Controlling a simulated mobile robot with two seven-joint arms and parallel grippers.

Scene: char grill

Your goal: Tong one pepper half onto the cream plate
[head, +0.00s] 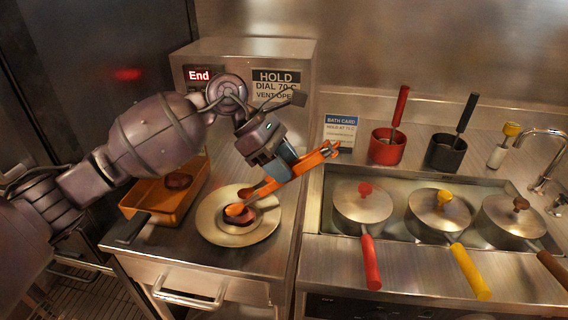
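My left gripper (286,160) is shut around the orange tongs (318,158), above the counter's right side. The tongs slant down to the left, and their tips reach over the cream plate (270,226). A dark red pepper half (240,217) is at the tips, over the middle of the plate. I cannot tell whether the tips still pinch it or whether it rests fully on the plate. Another dark reddish piece, likely a pepper half (179,180), lies in the orange-brown tray (151,207) left of the plate, partly behind my arm. My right gripper is not in view.
A steel box with a "HOLD" label (277,78) stands behind. To the right, lidded pans (362,209) with coloured handles sit in a steel bath. Red (386,148) and black (444,153) utensil pots and a faucet (546,160) stand behind them.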

